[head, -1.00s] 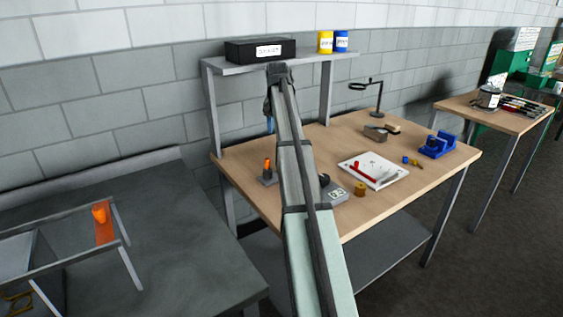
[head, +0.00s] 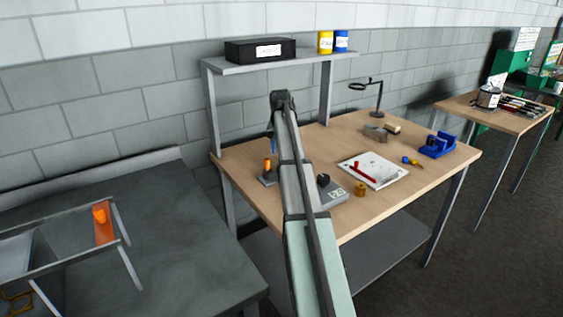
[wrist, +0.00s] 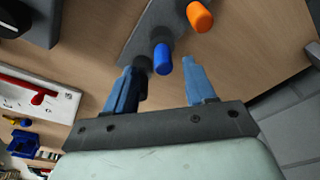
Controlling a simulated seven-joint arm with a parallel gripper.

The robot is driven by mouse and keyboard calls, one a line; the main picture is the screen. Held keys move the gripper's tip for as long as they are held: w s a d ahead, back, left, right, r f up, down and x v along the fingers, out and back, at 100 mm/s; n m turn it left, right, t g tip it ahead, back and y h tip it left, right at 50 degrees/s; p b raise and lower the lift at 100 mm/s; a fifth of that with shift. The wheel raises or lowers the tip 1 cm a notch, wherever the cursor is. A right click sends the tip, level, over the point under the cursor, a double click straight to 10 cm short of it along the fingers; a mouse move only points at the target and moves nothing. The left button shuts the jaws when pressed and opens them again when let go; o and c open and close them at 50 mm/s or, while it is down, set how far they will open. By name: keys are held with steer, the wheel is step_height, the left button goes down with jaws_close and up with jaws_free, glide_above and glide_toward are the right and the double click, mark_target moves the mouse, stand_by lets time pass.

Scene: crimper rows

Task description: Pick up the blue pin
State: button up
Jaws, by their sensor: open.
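The blue pin (wrist: 163,58) stands in a dark grey holder (wrist: 140,45) on the wooden bench, beside an orange pin (wrist: 199,16). In the wrist view the blue pin lies between the tips of my gripper (wrist: 161,70), which is open with a blue finger on each side. I cannot tell whether a finger touches it. In the head view my gripper (head: 272,146) hangs just above the holder (head: 266,181), close to the orange pin (head: 267,164). The blue pin cannot be made out there.
A grey device with a black knob (head: 323,181) and a brass-coloured cylinder (head: 360,189) stand to the right of my arm. A white tray (head: 390,177) holds a red tool. A shelf (head: 228,68) with a black box (head: 260,50) rises behind. The bench front right is clear.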

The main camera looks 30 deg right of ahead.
steer(key=f, duration=0.2)
steer(key=w+f, duration=0.1)
steer(key=f, duration=0.1)
steer(key=shift+d+f, duration=0.1)
steer(key=shift+d, duration=0.1)
jaws_close()
stand_by(0.3)
